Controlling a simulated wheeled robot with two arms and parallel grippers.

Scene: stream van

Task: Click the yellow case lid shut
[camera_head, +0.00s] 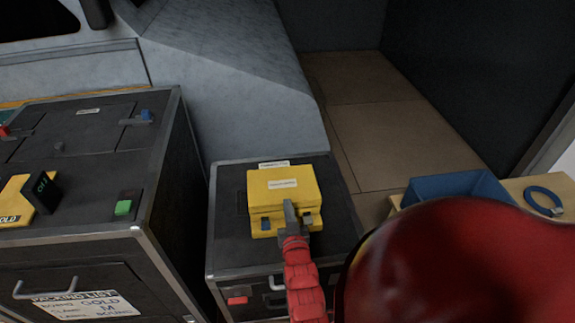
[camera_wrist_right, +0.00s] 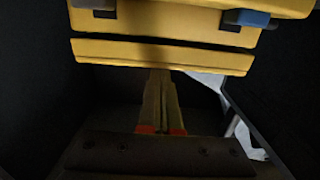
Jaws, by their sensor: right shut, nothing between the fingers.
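The yellow case (camera_head: 270,187) sits on a black flight case, its lid lying flat or nearly so. A thin dark seam runs along its front; I cannot tell if the lid is fully closed. A blue latch (camera_head: 266,224) shows at the front left, with another latch partly behind my gripper. My right gripper (camera_head: 289,208) is shut and empty at the case's front, right of centre. The right wrist view shows its closed fingers (camera_wrist_right: 162,75) by the edge of the yellow case (camera_wrist_right: 165,52), with a blue latch (camera_wrist_right: 247,18) above. Contact is unclear. My left gripper is out of view.
The black flight case (camera_head: 228,253) has metal edges and a red tab. A taller black case (camera_head: 150,215) stands left, bearing a green block (camera_head: 123,207) and a yellow GOLD item (camera_head: 14,204). A blue bin (camera_head: 455,187) and blue ring (camera_head: 543,201) are at right.

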